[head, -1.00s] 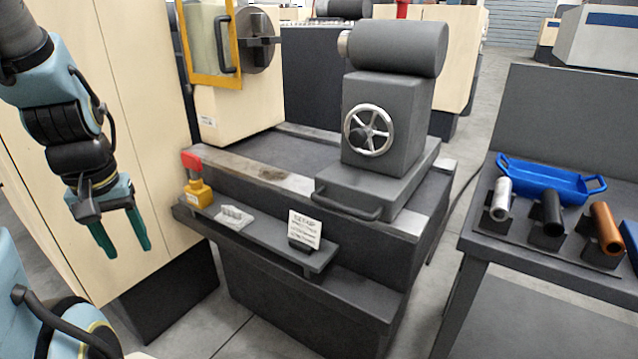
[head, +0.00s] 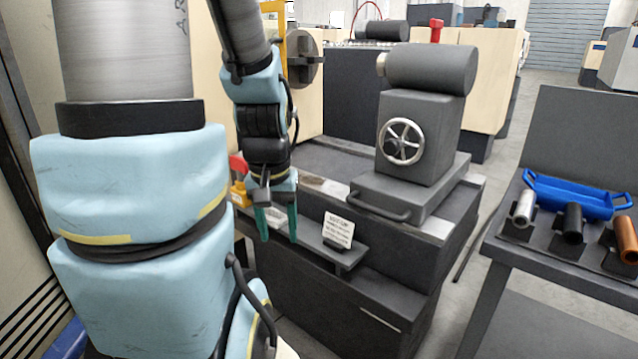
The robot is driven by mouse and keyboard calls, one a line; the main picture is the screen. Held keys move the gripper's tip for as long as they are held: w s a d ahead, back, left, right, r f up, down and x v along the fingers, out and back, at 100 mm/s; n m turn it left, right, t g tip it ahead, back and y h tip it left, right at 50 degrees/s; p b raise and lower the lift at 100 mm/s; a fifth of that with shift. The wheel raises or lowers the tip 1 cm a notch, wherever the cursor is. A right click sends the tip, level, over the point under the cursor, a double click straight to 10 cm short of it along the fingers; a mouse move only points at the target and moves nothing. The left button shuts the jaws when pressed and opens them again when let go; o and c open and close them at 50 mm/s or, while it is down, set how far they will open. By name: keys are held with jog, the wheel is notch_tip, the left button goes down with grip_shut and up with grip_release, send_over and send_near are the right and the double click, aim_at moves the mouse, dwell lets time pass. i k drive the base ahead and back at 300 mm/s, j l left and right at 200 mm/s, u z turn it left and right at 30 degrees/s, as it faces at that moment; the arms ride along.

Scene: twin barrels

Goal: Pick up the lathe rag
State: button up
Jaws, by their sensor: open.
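The lathe rag (head: 277,217) is a small pale, folded-looking piece on the narrow dark shelf (head: 345,257) along the lathe's front. It is mostly hidden behind my gripper, with a bit showing between the fingers. My gripper (head: 278,236) points down with its two green fingers apart and nothing held between them. In the picture it overlaps the rag's spot. I cannot tell how far it is from the rag in depth.
A red-and-yellow block (head: 239,184) stands left of the rag on the shelf. A small white sign (head: 338,229) stands to its right. The tailstock with handwheel (head: 401,142) is behind. At right, a bench holds a blue tray (head: 577,195) and several tubes.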

aim_at(274, 217)
jog(key=i+j+u, duration=0.65)
jog(key=i, duration=0.2)
